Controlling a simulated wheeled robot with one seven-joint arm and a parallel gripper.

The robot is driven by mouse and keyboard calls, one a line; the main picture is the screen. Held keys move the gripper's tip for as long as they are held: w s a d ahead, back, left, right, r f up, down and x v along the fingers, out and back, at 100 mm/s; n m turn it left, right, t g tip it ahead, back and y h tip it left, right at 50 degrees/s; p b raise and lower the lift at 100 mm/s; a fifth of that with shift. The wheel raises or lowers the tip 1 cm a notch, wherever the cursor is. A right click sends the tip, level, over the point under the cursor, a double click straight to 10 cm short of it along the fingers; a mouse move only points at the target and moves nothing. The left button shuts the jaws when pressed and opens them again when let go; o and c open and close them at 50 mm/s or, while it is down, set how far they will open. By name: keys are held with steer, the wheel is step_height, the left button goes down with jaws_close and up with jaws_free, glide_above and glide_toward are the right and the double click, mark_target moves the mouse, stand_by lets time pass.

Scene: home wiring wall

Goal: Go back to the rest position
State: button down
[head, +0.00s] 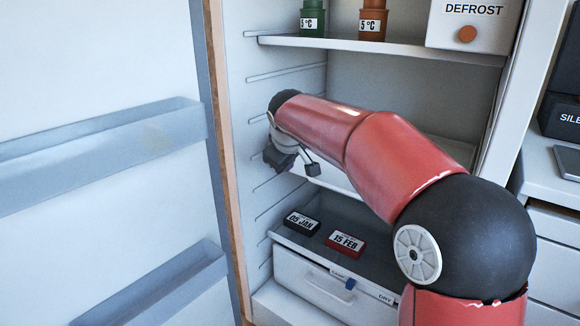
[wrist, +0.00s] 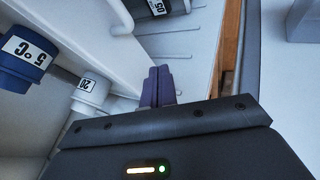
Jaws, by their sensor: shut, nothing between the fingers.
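My red arm reaches into an open fridge in the head view, and my gripper (head: 281,158) is inside it, near the left inner wall. In the wrist view my gripper (wrist: 160,88) shows its two dark fingers pressed together with nothing between them. The fingertips are apart from the jars and boxes in view. Part of the middle shelf (head: 335,178) is hidden behind my arm.
The open door (head: 100,55) with its bins stands at the left. Below are a drawer (head: 315,288), a black dated box (head: 301,221) and a red one (head: 345,243). A DEFROST box (head: 471,20) sits above. The wrist view shows a blue jar (wrist: 25,62) and a white jar (wrist: 91,90).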

steer(key=v, duration=0.7)
steer(key=s+d+f+m+h, duration=0.1)
steer(key=s+d+f+m, duration=0.1)
steer(key=s+d, duration=0.45)
steer(key=s+d+f+m, duration=0.2)
steer(key=s+d, duration=0.1)
steer(key=s, duration=0.7)
steer(key=s+d+f+m+g, duration=0.1)
steer(key=s+d+f+m, duration=0.1)
steer(key=s+f, duration=0.3)
steer(key=s+d+f+m, duration=0.2)
steer(key=s+f, duration=0.4)
steer(key=s, duration=0.4)
steer(key=shift+d+m+g+y, duration=0.25)
steer(key=shift+m+g+y, duration=0.15)
steer(key=shift+m, duration=0.2)
